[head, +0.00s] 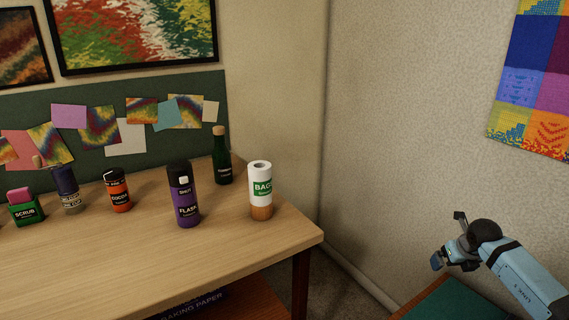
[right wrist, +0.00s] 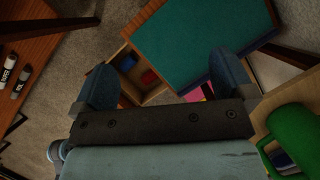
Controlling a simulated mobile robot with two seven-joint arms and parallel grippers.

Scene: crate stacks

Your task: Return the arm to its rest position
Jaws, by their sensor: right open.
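My right arm comes in from the lower right in the head view, and its gripper (head: 448,240) is held in the air to the right of the table, in front of the bare wall. In the right wrist view the two blue fingers of the right gripper (right wrist: 160,80) stand wide apart with nothing between them. The gripper is above a teal-topped piece of furniture (right wrist: 205,35) and touches nothing that I can see. My left gripper is in neither view.
A wooden table (head: 200,255) holds a purple flask (head: 184,200), a white-and-green container (head: 261,188), a dark green bottle (head: 222,160), a cocoa container (head: 118,192) and a scrub box (head: 25,210). A teal surface (head: 450,302) lies below the right arm. An open drawer (right wrist: 150,92) holds small items.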

